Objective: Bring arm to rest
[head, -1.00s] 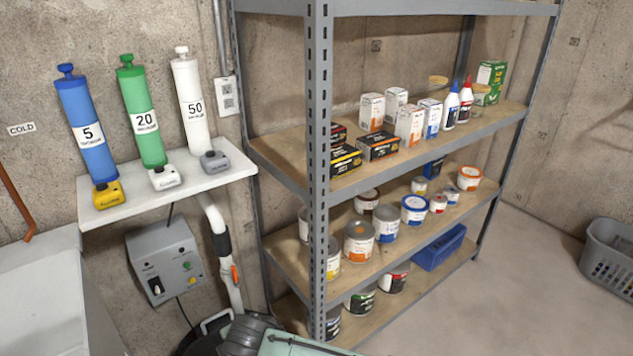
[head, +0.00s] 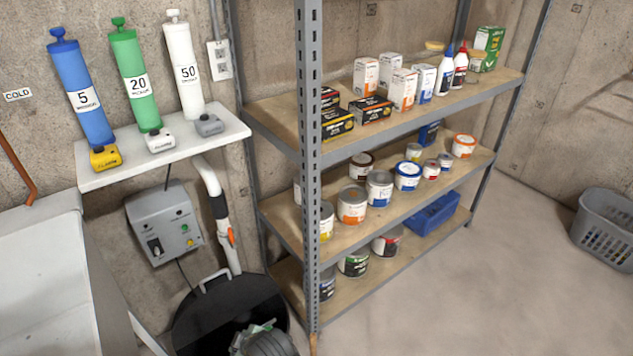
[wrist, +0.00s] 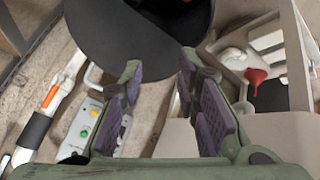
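My gripper (wrist: 160,78) shows in the wrist view with its two purple-padded fingers apart and nothing between them. A black round bin (wrist: 115,35) lies beyond the fingertips in that view; I cannot tell how far off it is. In the head view a grey and pale green part of my arm (head: 265,342) shows at the bottom edge, in front of the black bin (head: 195,320). The rest of my arm is out of the picture there.
A metal shelf (head: 312,160) with cans and boxes stands right of the bin. A wall shelf (head: 110,178) holds three cylinders above a grey control box (head: 163,225). A white pipe (head: 212,185) runs beside it. The floor (head: 480,290) at right is clear up to a grey basket (head: 605,230).

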